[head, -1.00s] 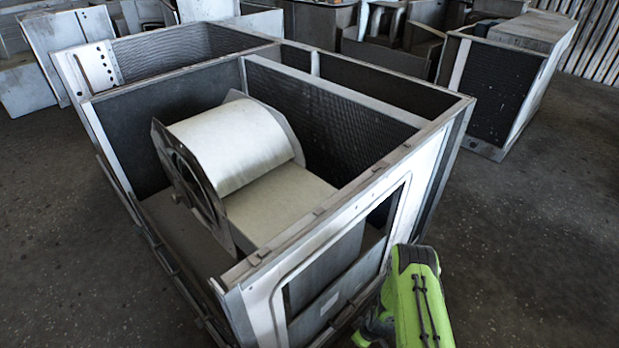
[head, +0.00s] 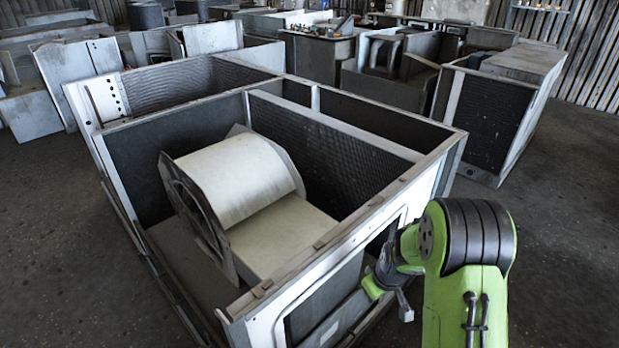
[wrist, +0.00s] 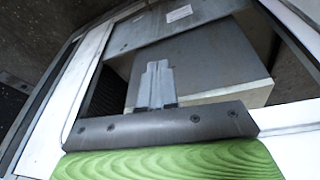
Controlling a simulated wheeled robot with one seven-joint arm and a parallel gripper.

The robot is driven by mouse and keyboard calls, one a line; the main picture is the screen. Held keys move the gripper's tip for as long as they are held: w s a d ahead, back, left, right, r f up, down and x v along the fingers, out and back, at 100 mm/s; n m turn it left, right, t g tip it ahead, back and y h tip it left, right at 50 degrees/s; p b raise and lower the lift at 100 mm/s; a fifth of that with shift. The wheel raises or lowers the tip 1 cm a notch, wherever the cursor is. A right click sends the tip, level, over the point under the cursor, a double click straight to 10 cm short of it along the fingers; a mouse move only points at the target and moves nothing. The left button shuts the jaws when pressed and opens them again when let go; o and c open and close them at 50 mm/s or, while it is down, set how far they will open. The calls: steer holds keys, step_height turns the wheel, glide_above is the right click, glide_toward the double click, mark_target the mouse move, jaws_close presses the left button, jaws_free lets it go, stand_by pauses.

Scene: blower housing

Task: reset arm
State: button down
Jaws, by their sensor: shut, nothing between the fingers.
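My green and black arm (head: 468,265) rises at the lower right of the head view. My gripper (head: 390,302) hangs in front of the near side panel of the large open metal housing (head: 245,318), close to its window-like opening. In the wrist view my gripper (wrist: 157,85) is shut with nothing between its fingers, pointing toward the opening. A grey box-like surface (wrist: 205,60) shows beyond it. I cannot tell whether the fingertips are outside or inside the opening.
Inside the housing sits a blower with a pale curved drum (head: 235,180). Another metal cabinet (head: 500,105) stands at the right back, with cluttered panels (head: 75,85) at the left back. The floor (head: 570,230) at right is clear.

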steer(key=s+r+m+t+p, duration=0.15)
steer(key=s+r, duration=0.45)
steer(key=r, duration=0.6)
steer(key=s+r+m+p, duration=0.2)
steer(key=s+r, duration=0.3)
steer(key=r, duration=0.7)
steer(key=s+r+m+p, duration=0.1)
steer(key=s+r, duration=0.3)
steer(key=s, duration=0.4)
steer(key=s+a+r+m+t+p, duration=0.1)
steer(key=s+r, duration=0.3)
steer(key=s, duration=0.4)
steer(key=shift+r+m+h+p, duration=0.15)
steer(key=shift+m+h+p, duration=0.25)
steer(key=shift+p, duration=0.1)
